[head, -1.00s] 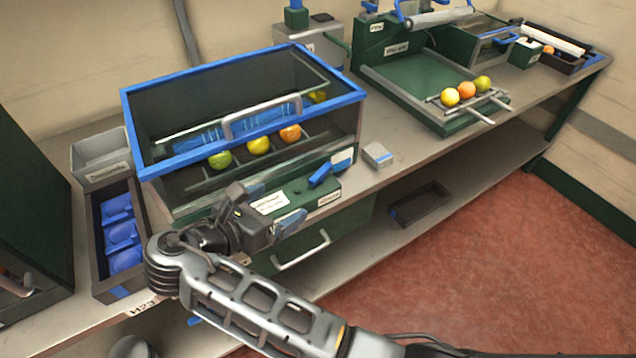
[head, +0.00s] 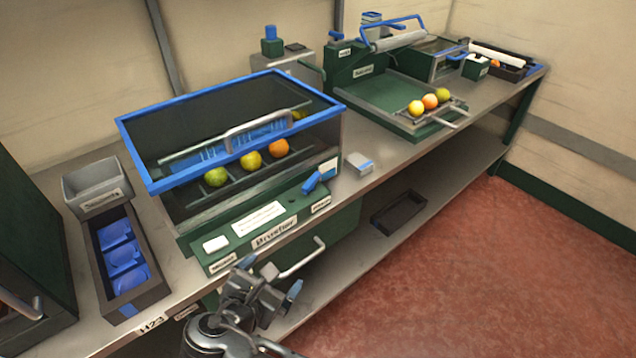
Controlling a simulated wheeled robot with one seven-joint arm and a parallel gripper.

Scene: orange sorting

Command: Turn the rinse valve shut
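A blue lever handle (head: 318,180), which looks like the rinse valve, sits at the right end of the green front panel (head: 290,212) of the brusher. It points diagonally, up and to the right. A small label (head: 321,205) below it is too small to read surely. My gripper (head: 270,277) is in front of and below the panel, left of and apart from the lever. Its two fingers are spread with nothing visible between them, so it looks open.
The brusher's blue-framed hood (head: 240,130) stands over several fruits. A white button (head: 215,244) is at the panel's left, and a drawer handle (head: 302,258) juts out below. A small grey-and-blue box (head: 359,163) lies right of the lever. Floor in front is clear.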

